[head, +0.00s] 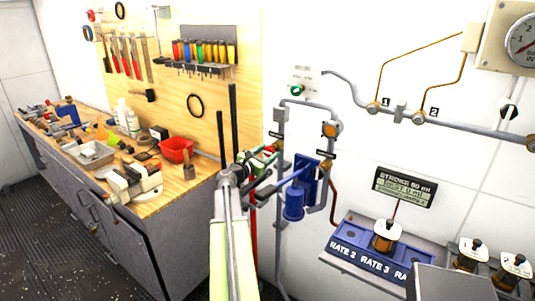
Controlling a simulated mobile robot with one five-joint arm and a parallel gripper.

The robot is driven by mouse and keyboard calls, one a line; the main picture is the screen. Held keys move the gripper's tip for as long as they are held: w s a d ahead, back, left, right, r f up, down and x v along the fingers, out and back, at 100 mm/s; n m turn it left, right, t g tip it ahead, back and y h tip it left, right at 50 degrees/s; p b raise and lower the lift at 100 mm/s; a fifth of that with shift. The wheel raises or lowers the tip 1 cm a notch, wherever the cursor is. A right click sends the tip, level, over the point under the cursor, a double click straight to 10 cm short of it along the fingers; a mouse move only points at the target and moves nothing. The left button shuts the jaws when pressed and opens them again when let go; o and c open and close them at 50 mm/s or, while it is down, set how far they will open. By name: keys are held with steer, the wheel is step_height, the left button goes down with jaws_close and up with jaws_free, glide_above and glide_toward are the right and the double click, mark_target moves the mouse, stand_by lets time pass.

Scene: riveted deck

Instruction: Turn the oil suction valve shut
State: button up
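My arm rises from the bottom centre, and my gripper (227,98) points up as two long dark fingers with a gap between them. It is open and nothing shows between the fingers. They stand in front of the pegboard's right edge, left of the pipework. Just right of my wrist, a cluster of small valve handles (270,149), with red and green parts, sits on the pipes beside a blue pump body (296,201). My arm partly covers this cluster. The small black tags there are unreadable, so I cannot tell which handle is the oil suction valve, nor its position.
A workbench (150,207) with tools and a red bin (176,150) stands on the left. A blue rate panel (362,248) and a display (403,187) are at the right. Pipes and a gauge (520,38) line the white wall. Dark floor is free at lower left.

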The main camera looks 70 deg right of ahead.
steer(key=shift+o, duration=0.9)
steer(key=v, duration=1.7)
steer(key=shift+a, duration=0.25)
steer(key=shift+w, duration=0.2)
